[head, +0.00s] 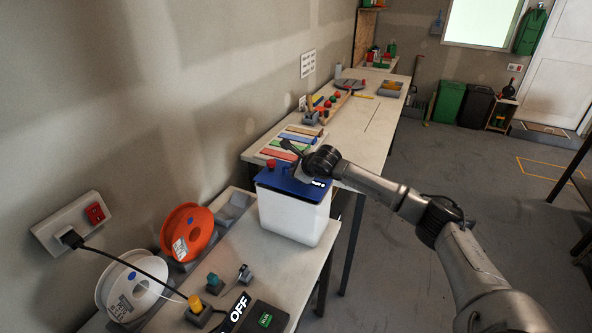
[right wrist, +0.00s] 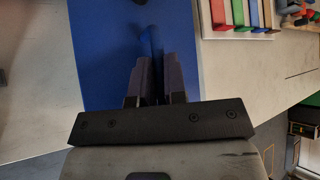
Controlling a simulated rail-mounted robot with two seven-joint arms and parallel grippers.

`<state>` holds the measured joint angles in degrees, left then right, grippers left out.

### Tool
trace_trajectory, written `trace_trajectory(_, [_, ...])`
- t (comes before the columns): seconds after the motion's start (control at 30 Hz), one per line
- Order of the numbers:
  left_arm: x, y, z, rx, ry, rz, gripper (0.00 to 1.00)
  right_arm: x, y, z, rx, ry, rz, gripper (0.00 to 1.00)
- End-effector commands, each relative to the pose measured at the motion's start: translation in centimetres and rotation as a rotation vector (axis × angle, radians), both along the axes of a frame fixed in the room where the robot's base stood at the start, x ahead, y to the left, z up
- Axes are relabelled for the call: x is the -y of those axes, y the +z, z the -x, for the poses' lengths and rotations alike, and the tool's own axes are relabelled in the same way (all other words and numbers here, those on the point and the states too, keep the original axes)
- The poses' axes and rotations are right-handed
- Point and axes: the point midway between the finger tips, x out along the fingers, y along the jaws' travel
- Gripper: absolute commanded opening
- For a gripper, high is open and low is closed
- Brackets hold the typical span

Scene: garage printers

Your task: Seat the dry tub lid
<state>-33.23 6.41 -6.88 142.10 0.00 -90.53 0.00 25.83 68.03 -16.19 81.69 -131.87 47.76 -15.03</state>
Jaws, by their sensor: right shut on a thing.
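The dry tub (head: 290,217) is a white box standing upright on the near bench. Its blue lid (head: 268,180) lies level at the tub's top; I cannot tell whether its rim is fully down all round. My right gripper (head: 303,172) is over the lid, shut on its blue handle. In the right wrist view the lid (right wrist: 100,60) fills the left and middle, and the gripper's dark fingers (right wrist: 152,80) close around the upright blue handle (right wrist: 147,40). My left gripper is not in view.
An orange spool (head: 188,232) and a white spool (head: 131,289) stand left of the tub. A yellow button (head: 195,303) and an OFF label (head: 238,307) are in front. Coloured strips (head: 290,142) lie behind the tub. Open floor (head: 440,165) lies right.

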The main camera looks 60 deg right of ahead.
Motion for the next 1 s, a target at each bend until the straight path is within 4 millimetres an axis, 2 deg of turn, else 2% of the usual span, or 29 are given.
trace_trajectory(0.77, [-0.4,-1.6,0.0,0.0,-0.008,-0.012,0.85,0.0,-1.9,0.0,0.0,0.0,0.0,0.0])
trace_trajectory(0.8, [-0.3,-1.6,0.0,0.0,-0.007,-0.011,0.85,0.0,-1.9,0.0,0.0,0.0,0.0,0.13])
trace_trajectory(1.0, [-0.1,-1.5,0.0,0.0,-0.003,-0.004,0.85,0.0,-1.8,0.0,0.0,0.0,0.0,0.32])
